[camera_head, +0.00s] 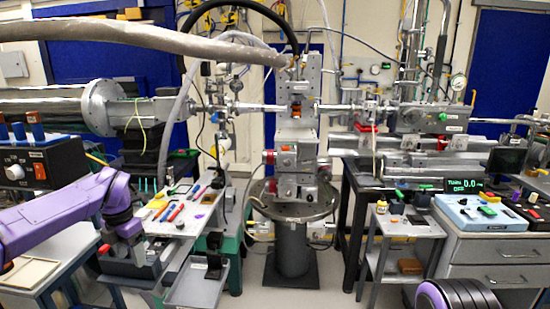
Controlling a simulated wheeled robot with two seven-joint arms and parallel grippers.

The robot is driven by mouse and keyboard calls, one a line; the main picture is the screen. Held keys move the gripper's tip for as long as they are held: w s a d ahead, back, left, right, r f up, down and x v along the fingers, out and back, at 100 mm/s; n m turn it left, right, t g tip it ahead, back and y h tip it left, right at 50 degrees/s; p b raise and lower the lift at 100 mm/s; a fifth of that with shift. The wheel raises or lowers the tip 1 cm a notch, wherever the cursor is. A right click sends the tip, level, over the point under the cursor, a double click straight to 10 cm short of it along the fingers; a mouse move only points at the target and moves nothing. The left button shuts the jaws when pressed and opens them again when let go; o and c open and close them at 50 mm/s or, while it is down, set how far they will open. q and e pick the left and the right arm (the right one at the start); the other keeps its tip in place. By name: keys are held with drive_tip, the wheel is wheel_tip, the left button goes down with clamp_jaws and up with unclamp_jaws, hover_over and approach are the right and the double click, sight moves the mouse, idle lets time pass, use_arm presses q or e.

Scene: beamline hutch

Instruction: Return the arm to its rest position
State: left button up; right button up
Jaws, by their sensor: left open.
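My left arm (62,212), purple and dark grey, comes in from the left. Its wrist bends down at the left edge of the tool-covered bench. My left gripper (128,250) hangs below the purple wrist, open. Nothing shows held in it, though its fingertips are hard to make out against the grey parts behind. A purple and black ribbed part (457,294) at the bottom right appears to be my right arm. The right gripper is not in view.
A bench top (158,224) with pens and small tools lies right of my left gripper. A grey tray (197,283) sits lower in front. A control box (37,163) stands at left. A round pedestal (292,245) carries the beamline at centre. A small cart (408,228) stands at right.

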use_arm(q)
wheel_tip(320, 180, down, 12)
drive_tip(key=d+m+t+y, duration=0.2)
drive_tip(key=m+t+y, duration=0.2)
drive_tip(key=m+y, duration=0.25)
drive_tip(key=s+d+f+m+t, duration=0.1)
drive_tip(key=s+d+f+m, duration=0.25)
drive_tip(key=s+f, duration=0.2)
drive_tip(key=s+d+f+m+t, duration=0.25)
drive_tip(key=s+f+m, duration=0.2)
drive_tip(key=f, duration=0.25)
drive_tip(key=s+f+m+g+h, duration=0.1)
drive_tip(key=s+f+m, duration=0.2)
drive_tip(key=s, duration=0.6)
drive_tip(key=s+f+m+g+h, duration=0.1)
drive_tip(key=s+f+m+g, duration=0.1)
drive_tip(key=s, duration=0.8)
drive_tip(key=s+f+m+g+h, duration=0.1)
drive_tip(key=s+f+m, duration=0.3)
drive_tip(key=s, duration=0.5)
drive_tip(key=shift+s+a+m+g, duration=0.25)
drive_tip(key=shift+a+m+g, duration=0.15)
drive_tip(key=shift+m, duration=0.45)
